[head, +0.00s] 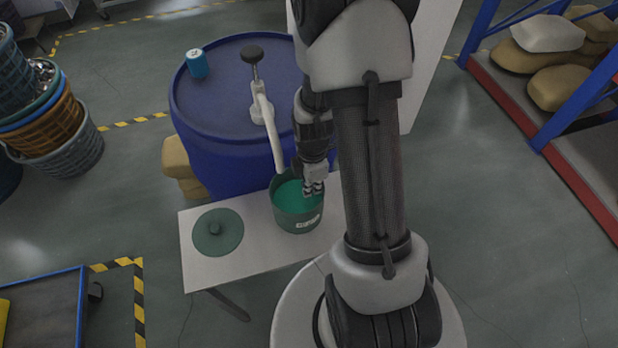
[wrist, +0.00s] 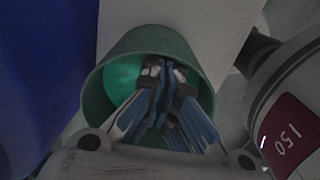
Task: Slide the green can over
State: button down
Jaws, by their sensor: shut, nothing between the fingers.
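The green can (head: 297,213) stands upright and open on the white table, near its back edge. Its inside is a brighter green, and a light label is on its front. My gripper (head: 313,188) is shut and empty, with its fingertips at the can's mouth on the right side. In the wrist view the shut fingers (wrist: 158,72) cover much of the opening of the can (wrist: 97,100). I cannot tell whether they touch its wall. A round green lid (head: 218,238) with a knob lies on the table left of the can.
The white table (head: 262,258) has bare room in front of the can. A blue drum (head: 215,115) stands behind it, with a pump (head: 262,100) whose spout reaches down to the can and a small blue can (head: 196,63) on top.

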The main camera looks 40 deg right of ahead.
jog(key=b, duration=0.1)
send_over(311, 208)
jog(key=shift+d+f, duration=0.1)
jog(key=shift+f, duration=2.2)
jog(key=s+d, duration=0.1)
jog(key=d, duration=0.4)
jog(key=s+d, duration=0.2)
jog(key=d, duration=0.4)
jog(key=s+d, duration=0.2)
jog(key=d, duration=0.4)
jog(key=shift+d, duration=0.15)
